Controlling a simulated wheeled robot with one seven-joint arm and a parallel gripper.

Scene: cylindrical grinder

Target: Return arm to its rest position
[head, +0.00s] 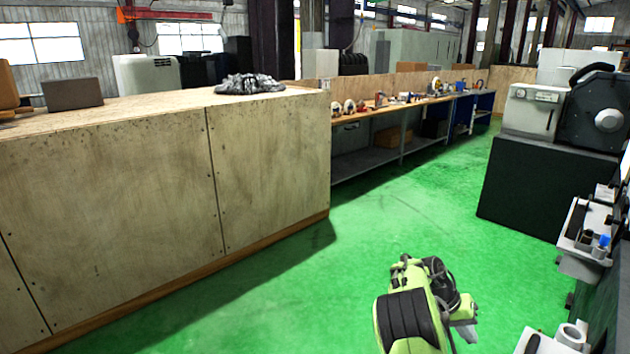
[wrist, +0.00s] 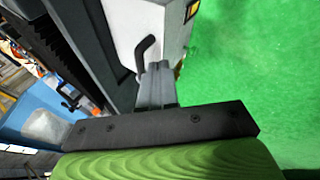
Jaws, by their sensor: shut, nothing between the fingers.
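My gripper (wrist: 157,70) shows in the wrist view, its two grey fingers together and pointing up the picture, with nothing between them. The dark mounting bar and my lime green wrist fill the bottom of that view. In the head view my lime green and black arm (head: 412,315) is folded low at the bottom, right of the middle, above the green floor (head: 270,300). The fingertips cannot be made out clearly there.
In the head view a wooden cabinet (head: 150,190) stands at left and a long workbench (head: 400,110) behind. A black cabinet (head: 540,185) and grey tool holders (head: 585,225) line the right. In the wrist view a white panel (wrist: 150,20) with a black handle (wrist: 147,50) lies beyond the fingers.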

